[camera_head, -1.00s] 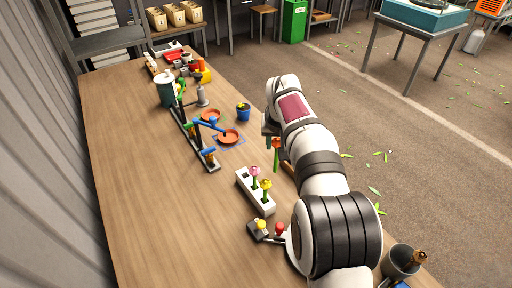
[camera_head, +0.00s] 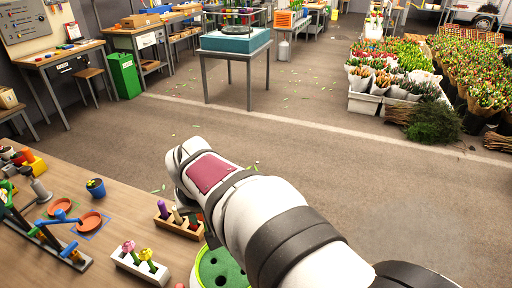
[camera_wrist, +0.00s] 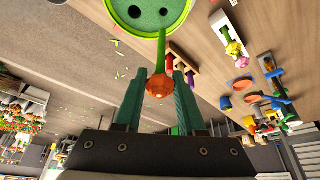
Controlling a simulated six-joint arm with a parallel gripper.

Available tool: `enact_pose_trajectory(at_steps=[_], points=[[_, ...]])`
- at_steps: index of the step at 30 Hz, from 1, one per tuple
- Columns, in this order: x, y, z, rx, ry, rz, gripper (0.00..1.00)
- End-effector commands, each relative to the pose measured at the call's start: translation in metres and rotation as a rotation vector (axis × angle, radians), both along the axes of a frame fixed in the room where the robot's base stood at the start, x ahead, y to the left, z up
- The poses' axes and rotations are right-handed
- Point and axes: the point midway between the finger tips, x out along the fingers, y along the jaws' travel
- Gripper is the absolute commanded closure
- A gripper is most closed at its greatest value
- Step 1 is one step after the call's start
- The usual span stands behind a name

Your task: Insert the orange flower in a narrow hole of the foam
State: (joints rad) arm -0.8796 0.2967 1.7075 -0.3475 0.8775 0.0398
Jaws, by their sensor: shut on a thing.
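The orange flower (camera_wrist: 159,87) is between the teal fingers of my gripper (camera_wrist: 163,76) in the wrist view. My gripper is shut on it. Its green stem points away from the gripper and overlaps the rim of a round pot. The pot holds green foam (camera_wrist: 150,20) with dark round holes. I cannot tell whether the stem tip touches the foam. In the head view the foam (camera_head: 222,268) shows beside my arm with several holes of differing size. My arm hides the gripper and the flower there.
A white block (camera_head: 138,270) holds a pink flower (camera_head: 128,246) and a yellow flower (camera_head: 146,254). A wooden rack (camera_head: 178,228) with coloured pegs stands close to the foam pot. Orange saucers (camera_head: 89,221) and a blue pot (camera_head: 96,188) are farther left. Bare tabletop lies between them.

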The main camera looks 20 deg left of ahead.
Motion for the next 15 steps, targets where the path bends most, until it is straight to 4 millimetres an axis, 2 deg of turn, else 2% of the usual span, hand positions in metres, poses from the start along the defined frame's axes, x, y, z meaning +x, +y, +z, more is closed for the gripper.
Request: enact_pose_trajectory(at_steps=[15], points=[[0.0, 0.0, -0.052, -0.002, 0.001, 0.001, 1.0]])
